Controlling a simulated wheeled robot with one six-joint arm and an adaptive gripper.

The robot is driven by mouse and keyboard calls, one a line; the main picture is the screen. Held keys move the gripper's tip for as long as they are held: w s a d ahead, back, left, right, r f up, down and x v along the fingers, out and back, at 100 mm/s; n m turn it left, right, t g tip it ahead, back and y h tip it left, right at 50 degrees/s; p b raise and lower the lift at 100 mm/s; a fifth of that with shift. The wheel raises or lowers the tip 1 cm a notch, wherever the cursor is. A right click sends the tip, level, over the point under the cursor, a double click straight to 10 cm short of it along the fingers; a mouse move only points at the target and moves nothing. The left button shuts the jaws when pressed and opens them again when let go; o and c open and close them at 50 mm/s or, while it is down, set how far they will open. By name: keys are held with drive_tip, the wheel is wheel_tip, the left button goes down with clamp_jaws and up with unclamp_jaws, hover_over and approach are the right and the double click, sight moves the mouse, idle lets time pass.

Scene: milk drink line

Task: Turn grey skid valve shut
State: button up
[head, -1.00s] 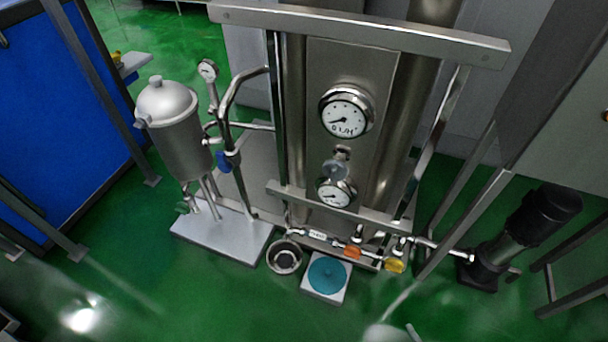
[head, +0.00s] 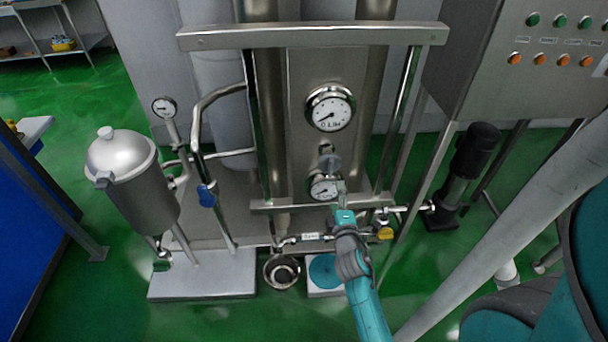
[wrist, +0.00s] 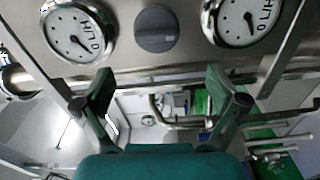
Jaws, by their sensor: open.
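The grey skid valve (head: 329,160) is a round grey knob on the steel panel, between a large gauge above and a smaller gauge below. In the wrist view the same grey knob (wrist: 156,28) shows at the top, between two gauges, with a raised bar lying across it. My gripper (head: 341,187) is just below the knob in the head view, in front of the lower gauge. In the wrist view my gripper (wrist: 160,86) has its two fingers wide apart, with nothing between them. The knob lies beyond the fingertips, apart from them.
The large gauge (head: 330,108) and small gauge (head: 324,188) flank the valve. A steel crossbar (head: 290,206) runs below. A blue valve handle (head: 207,195) and a yellow one (head: 385,233) sit on nearby pipes. A control cabinet (head: 540,60) stands at right. Green floor lies open at front left.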

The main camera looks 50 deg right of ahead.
sight(331, 170)
drive_tip(key=x, duration=1.1)
drive_tip(key=shift+w+d+r, duration=0.2)
drive_tip(key=shift+w+d, duration=0.05)
drive_tip(key=shift+c, duration=0.3)
drive_tip(key=c, duration=0.9)
